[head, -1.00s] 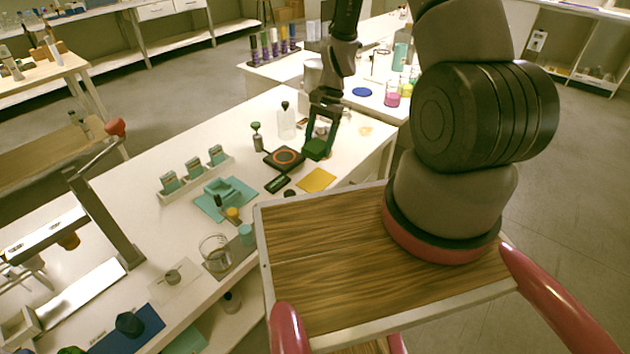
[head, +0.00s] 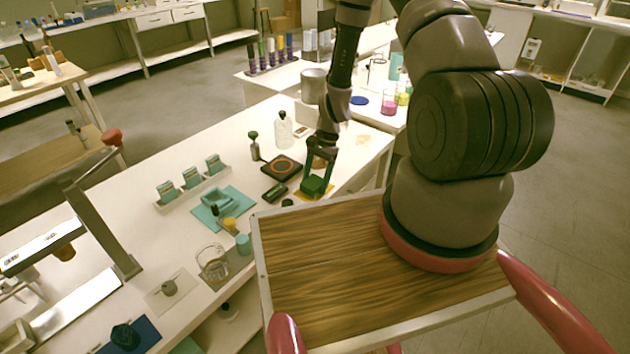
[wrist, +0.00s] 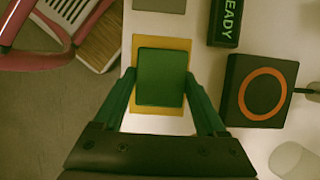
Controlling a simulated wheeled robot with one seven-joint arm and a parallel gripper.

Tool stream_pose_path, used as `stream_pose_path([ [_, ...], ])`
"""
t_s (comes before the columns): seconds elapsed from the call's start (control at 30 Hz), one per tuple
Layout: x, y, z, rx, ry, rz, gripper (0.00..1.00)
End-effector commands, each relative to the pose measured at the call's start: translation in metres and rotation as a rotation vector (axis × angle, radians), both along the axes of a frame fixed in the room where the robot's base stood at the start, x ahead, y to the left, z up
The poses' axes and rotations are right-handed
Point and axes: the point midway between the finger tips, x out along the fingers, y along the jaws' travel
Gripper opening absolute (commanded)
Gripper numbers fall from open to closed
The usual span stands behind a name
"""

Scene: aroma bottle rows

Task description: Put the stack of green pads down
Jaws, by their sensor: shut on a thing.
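The stack of green pads (head: 313,186) is between the fingers of my gripper (head: 316,182), over the yellow-orange square mat (head: 299,193) on the white bench. In the wrist view the green stack (wrist: 162,78) lies between the fingertips of my gripper (wrist: 160,84), and the yellow mat (wrist: 160,44) shows around its edges. My gripper is shut on the stack. Whether the stack touches the mat or hangs just above it, I cannot tell.
A black device with an orange ring (head: 282,167) and a dark box reading READY (wrist: 224,22) stand close beside the mat. A teal mat with a dish (head: 222,204) lies farther left.

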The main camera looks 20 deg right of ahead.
Motion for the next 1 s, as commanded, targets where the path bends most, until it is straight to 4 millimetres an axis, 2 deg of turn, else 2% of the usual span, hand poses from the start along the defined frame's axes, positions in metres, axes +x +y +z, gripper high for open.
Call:
stream_pose_path([
  [0.1, 0.000, 0.000, -0.003, 0.000, 0.001, 0.000, 0.13],
  [0.13, 0.000, 0.000, -0.002, 0.000, 0.000, 0.000, 0.81],
  [0.17, 0.000, 0.000, -0.002, 0.000, 0.000, 0.000, 0.93],
  [0.2, 0.000, 0.000, -0.002, 0.000, 0.000, 0.000, 1.00],
  [0.43, 0.000, 0.000, -0.002, 0.000, 0.000, 0.000, 1.00],
  [0.57, 0.002, -0.002, 0.007, 0.000, -0.002, 0.001, 1.00],
  [1.0, 0.022, -0.029, 0.087, -0.001, -0.004, 0.000, 1.00],
])
